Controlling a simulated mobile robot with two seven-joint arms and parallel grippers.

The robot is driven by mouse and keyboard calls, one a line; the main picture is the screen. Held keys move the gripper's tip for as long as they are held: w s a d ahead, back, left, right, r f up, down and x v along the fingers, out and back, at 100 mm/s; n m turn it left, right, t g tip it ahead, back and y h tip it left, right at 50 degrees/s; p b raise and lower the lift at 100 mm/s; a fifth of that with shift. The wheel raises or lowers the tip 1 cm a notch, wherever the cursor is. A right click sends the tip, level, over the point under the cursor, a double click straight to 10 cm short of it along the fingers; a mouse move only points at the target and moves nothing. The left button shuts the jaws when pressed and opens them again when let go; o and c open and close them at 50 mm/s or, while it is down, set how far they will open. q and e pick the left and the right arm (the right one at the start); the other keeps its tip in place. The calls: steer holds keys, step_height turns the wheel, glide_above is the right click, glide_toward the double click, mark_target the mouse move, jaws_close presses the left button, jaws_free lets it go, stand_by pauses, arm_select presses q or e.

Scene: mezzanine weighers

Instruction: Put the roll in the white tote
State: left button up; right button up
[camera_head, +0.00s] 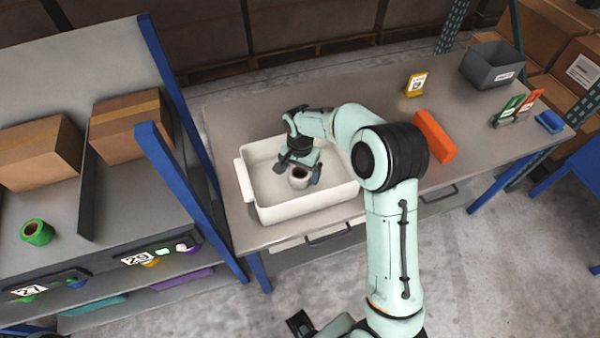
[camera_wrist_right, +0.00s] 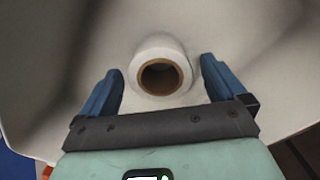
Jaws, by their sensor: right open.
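The roll (camera_head: 299,180) is white with a brown core and stands on end inside the white tote (camera_head: 310,207) on the grey table. My right gripper (camera_head: 300,176) reaches down into the tote with its fingers on either side of the roll. In the right wrist view, the roll (camera_wrist_right: 160,52) lies between the spread blue fingers, with a gap on each side. The tote's pale inside (camera_wrist_right: 255,50) fills the background there. A dark end part at the bottom edge (camera_head: 300,323) seems to be my left gripper; its fingers cannot be made out.
An orange block (camera_head: 433,136), a yellow number sign (camera_head: 415,84) and a grey bin (camera_head: 492,66) stand on the table to the right. A shelf rack on the left holds cardboard boxes (camera_head: 131,124) and a green roll (camera_head: 37,232). Its blue post (camera_head: 183,178) rises near the tote.

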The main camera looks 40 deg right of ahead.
mark_target(300, 172)
step_height(300, 172, up, 10)
steer(key=shift+r+p, duration=0.2)
steer(key=shift+p, duration=0.2)
stand_by(0.4)
